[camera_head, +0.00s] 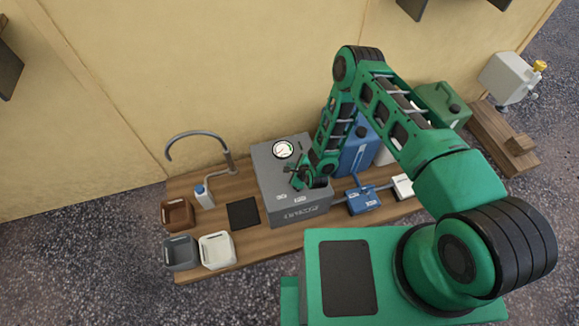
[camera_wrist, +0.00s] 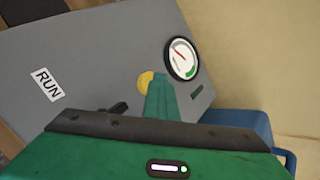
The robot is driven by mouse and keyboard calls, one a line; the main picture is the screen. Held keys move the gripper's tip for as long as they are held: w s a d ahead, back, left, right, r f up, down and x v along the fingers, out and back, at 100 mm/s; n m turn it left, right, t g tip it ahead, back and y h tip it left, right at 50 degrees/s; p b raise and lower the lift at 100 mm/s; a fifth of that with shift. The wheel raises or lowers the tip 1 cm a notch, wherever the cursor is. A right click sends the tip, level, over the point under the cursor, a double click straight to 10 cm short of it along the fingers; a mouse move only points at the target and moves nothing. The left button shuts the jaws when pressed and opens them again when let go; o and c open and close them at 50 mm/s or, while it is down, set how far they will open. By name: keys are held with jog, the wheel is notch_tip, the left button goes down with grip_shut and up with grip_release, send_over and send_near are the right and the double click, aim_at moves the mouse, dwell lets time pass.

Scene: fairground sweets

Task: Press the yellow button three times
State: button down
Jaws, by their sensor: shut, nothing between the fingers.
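The yellow button (camera_wrist: 145,80) is on the top face of the grey machine (camera_wrist: 95,60) in the wrist view. It is partly hidden behind my gripper's green fingers. My gripper (camera_wrist: 160,80) is shut and empty, with its fingertips right beside or over the button. I cannot tell whether they touch it or whether it is pushed in. In the head view the grey machine (camera_head: 267,180) stands on the wooden table, and my gripper (camera_head: 297,180) is low over its top. The button cannot be made out there.
A round white gauge (camera_wrist: 183,58), a RUN label (camera_wrist: 48,85) and a black knob or lever (camera_wrist: 114,109) are near the button. A blue jerrycan (camera_head: 358,150) stands right of the machine. A tap (camera_head: 205,150) and small bins (camera_head: 217,251) are to the left.

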dwell(0.4)
jog(key=shift+r, duration=1.2)
jog(key=shift+f, duration=0.1)
jog(key=shift+f, duration=0.35)
jog(key=shift+f, duration=0.75)
dwell(1.4)
jog(key=shift+r, duration=1.2)
jog(key=shift+f, duration=0.2)
jog(key=shift+f, duration=0.25)
